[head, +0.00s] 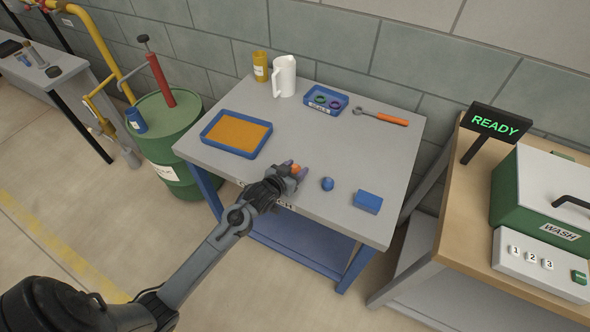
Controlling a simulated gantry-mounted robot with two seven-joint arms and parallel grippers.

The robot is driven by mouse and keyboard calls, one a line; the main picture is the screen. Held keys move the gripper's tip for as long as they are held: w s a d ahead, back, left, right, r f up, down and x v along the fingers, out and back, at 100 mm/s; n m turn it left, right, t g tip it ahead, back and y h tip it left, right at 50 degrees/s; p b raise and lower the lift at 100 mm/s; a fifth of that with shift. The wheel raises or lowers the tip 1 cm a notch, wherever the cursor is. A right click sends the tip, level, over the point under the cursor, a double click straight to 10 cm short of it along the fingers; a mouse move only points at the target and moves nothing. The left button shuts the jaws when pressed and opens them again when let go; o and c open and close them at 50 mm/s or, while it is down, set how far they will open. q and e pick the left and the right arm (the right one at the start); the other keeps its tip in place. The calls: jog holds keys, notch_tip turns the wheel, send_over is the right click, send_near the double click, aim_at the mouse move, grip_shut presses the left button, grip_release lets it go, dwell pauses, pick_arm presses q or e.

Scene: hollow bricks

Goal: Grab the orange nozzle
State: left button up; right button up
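A small orange piece (296,168), which looks like the orange nozzle, shows at the tip of my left gripper (292,173). The gripper is over the front part of the grey table, its fingers close around or beside the orange piece. Much of the piece is hidden by the fingers. I cannot tell whether the fingers press on it or stand apart from it. My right gripper is not in view.
On the table (335,150) are a blue round object (327,184), a blue block (368,202), an orange-filled tray (236,134), a white jug (285,76), a yellow container (260,66), a small blue tray (324,100) and an orange-handled wrench (380,116). The table's middle is clear.

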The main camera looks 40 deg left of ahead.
pick_arm(q)
jog(key=c, duration=0.7)
jog(key=shift+r, duration=0.15)
